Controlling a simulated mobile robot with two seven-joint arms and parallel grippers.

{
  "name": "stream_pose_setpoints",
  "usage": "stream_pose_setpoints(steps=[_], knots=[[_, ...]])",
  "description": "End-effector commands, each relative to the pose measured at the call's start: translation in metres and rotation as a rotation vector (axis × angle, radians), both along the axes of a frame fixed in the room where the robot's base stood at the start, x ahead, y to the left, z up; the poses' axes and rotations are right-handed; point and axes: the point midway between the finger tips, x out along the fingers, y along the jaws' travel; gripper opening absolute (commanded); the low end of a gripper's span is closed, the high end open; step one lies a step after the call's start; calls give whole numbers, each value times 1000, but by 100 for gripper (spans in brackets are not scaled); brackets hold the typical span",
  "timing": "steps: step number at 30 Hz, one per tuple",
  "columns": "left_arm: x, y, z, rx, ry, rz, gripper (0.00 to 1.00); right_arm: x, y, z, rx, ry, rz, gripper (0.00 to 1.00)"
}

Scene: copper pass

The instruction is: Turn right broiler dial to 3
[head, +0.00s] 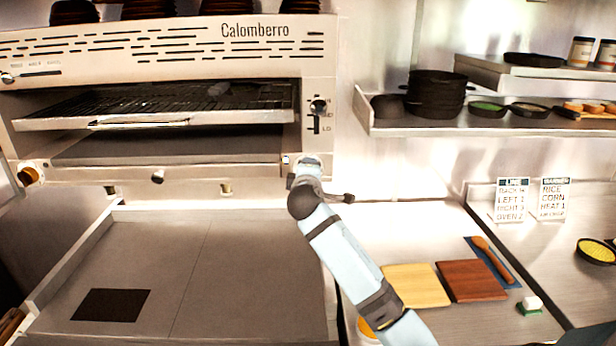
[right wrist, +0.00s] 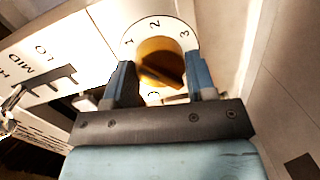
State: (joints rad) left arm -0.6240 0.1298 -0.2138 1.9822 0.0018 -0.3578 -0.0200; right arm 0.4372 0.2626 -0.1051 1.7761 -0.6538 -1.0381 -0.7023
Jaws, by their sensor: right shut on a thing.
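The right broiler dial (right wrist: 158,60) is a brass knob on a white plate with the marks 1, 2 and 3 along its far rim. In the head view my right arm's end covers it at the broiler's (head: 150,178) lower right corner. My right gripper (right wrist: 162,82) has one finger on each side of the knob and is shut on it. I cannot tell for certain which mark the knob points to. The left broiler dial (head: 28,176) is a brass knob at the broiler's lower left. My left gripper is not in view.
A lever slot (head: 317,108) sits above the right dial. A flat grey griddle top (head: 200,260) lies below the broiler. A shelf (head: 480,124) with black pans is to the right.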

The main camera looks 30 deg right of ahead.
Motion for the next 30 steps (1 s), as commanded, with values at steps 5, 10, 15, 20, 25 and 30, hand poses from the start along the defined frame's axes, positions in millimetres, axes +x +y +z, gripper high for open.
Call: stream_pose_setpoints(steps=[5,10,15,20,25,30], knots=[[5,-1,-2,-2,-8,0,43,0,0,-1,147,-88,-1,27],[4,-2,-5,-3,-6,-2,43,0,0,-1,286,-172,0,27],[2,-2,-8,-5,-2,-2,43,-1,-1,-1,422,-256,0,27],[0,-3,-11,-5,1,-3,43,-1,-1,-1,552,-337,0,27],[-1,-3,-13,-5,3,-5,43,-1,-1,-1,689,-421,0,27],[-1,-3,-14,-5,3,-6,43,-1,-2,-1,827,-505,0,27]])
